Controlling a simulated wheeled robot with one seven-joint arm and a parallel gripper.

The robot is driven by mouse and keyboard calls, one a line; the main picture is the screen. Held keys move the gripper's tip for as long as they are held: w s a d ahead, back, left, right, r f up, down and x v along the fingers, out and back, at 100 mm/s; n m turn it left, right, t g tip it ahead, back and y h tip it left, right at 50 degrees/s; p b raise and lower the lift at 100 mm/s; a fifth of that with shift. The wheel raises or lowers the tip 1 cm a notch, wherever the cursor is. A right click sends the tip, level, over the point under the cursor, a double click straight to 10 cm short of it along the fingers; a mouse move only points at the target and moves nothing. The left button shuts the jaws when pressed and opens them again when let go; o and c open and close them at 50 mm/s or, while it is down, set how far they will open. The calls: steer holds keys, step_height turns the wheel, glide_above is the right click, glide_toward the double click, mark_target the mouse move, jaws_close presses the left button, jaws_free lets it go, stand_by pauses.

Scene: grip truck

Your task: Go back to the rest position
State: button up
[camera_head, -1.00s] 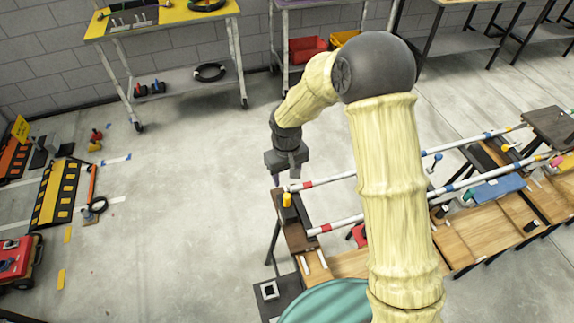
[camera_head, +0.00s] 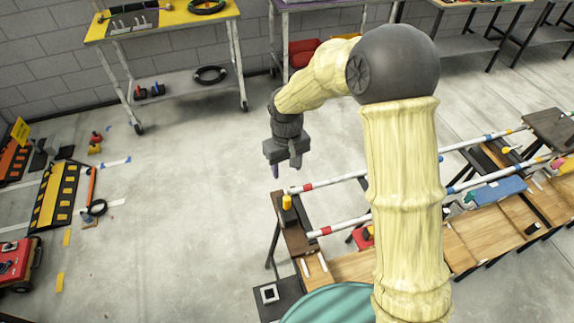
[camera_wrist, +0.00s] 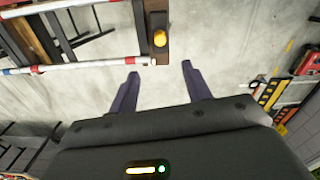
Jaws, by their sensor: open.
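My gripper (camera_head: 285,168) hangs at the end of my arm, above and just behind the left end of the workbench (camera_head: 298,238). In the wrist view my gripper (camera_wrist: 159,70) is open, with its two dark fingers apart and bare floor between them. A yellow knob (camera_head: 287,201) stands on the dark wooden end piece of the bench, below the gripper. The knob also shows ahead of the fingers in the wrist view (camera_wrist: 160,38). The fingers touch nothing that I can see.
Red-and-white rails (camera_head: 335,228) run along the bench to the right. A yellow-topped table (camera_head: 170,16) stands at the back wall. A yellow-and-black ramp (camera_head: 54,195) and a red machine (camera_head: 14,262) are at the left.

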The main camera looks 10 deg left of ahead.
steer(key=s+d+r+m+t, duration=0.1)
steer(key=s+d+r+m, duration=0.1)
steer(key=s+d, duration=0.2)
steer(key=s+d+r+m, duration=0.2)
steer(key=s+d, duration=0.2)
steer(key=d, duration=0.7)
steer(key=s+d+r+m+t, duration=0.1)
steer(key=s+d+r+m, duration=0.1)
steer(key=s+d, duration=0.3)
steer(key=d+m, duration=0.1)
steer(key=d, duration=0.2)
steer(key=shift+d+r+t, duration=0.15)
steer(key=shift+r+t, duration=0.15)
steer(key=shift+r, duration=0.1)
steer(key=shift+s, duration=0.1)
